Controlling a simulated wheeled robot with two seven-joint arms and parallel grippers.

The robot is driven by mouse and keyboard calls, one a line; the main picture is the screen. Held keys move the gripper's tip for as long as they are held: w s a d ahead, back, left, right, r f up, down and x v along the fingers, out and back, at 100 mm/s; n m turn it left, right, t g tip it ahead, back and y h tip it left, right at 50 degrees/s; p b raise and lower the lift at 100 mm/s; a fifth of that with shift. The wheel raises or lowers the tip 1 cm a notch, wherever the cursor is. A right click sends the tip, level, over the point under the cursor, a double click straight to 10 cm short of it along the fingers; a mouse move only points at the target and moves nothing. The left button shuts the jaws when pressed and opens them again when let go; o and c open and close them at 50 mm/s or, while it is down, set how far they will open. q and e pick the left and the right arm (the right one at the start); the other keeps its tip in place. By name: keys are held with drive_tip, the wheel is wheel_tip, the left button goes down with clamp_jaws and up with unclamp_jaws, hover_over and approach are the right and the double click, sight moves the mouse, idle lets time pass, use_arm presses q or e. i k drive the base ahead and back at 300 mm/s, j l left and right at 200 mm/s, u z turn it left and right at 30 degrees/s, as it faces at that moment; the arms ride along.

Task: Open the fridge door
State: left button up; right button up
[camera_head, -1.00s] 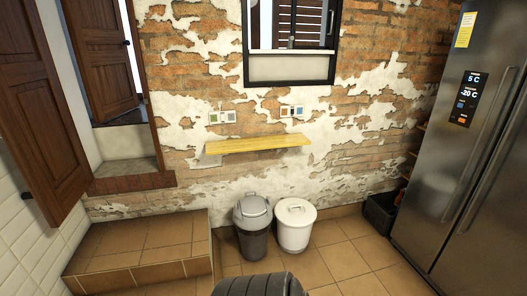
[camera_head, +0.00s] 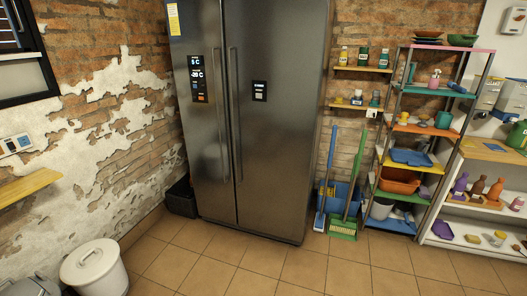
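The fridge (camera_head: 281,130) is a tall dark steel two-door unit against the back wall, left of centre. Its narrow left door (camera_head: 201,135) carries a lit temperature display and a yellow sticker. Its wider right door has a small dark panel. Two long vertical handles (camera_head: 235,115) run side by side along the seam between the doors. Both doors look shut. Neither of my grippers shows in the head view.
Tiled floor (camera_head: 225,265) in front of the fridge is clear. A white lidded bin (camera_head: 93,268) stands at lower left, and a black crate (camera_head: 182,197) sits left of the fridge. A broom (camera_head: 346,222), a mop and a loaded shelf rack (camera_head: 437,143) stand to the right.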

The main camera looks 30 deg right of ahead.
sight(275, 48)
drive_tip(key=z, duration=1)
